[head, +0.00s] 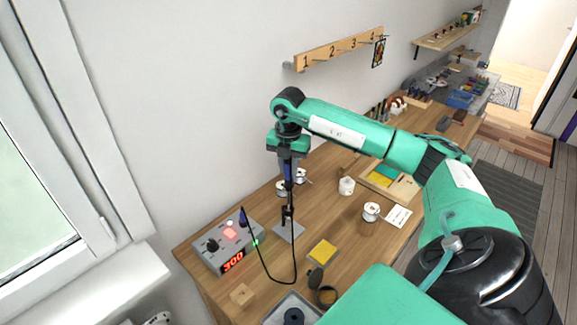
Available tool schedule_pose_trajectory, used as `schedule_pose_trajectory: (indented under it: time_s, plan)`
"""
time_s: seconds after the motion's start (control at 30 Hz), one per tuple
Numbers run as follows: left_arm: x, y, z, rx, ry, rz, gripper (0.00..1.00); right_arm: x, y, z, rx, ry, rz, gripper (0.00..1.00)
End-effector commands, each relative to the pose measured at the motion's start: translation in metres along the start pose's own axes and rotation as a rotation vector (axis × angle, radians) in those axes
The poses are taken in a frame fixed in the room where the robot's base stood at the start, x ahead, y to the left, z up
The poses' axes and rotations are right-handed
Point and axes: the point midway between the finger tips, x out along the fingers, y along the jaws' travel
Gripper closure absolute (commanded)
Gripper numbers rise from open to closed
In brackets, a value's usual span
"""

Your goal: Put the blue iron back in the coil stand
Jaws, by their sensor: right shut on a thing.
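My right gripper (288,155) reaches down from the green arm over the left part of the workbench. It is shut on the blue iron (288,172), which hangs upright, tip down. The coil stand (289,231) has a grey base plate on the bench, directly below the iron. Its dark upright part lines up with the iron's lower end; whether the tip is inside the coil or just above it, I cannot tell. A black cable (295,270) loops from the grey station towards the stand and iron. My left gripper is not in view.
The grey station (228,243) with a red 300 display stands left of the stand. A yellow sponge (322,252) lies front right of it, and a small wooden block (242,295) near the front. Solder spools (371,211) stand to the right. A numbered rail (340,47) hangs on the wall.

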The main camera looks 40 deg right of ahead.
Motion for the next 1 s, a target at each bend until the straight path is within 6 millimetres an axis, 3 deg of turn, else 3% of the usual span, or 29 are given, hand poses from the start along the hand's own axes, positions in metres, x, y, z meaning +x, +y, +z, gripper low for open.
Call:
schedule_pose_trajectory:
  time_s: [1.0]
  plan:
    - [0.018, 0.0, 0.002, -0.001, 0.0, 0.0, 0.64, 0.025, 0.0, 0.0, 0.0, 0.0, 0.0, 1.0]
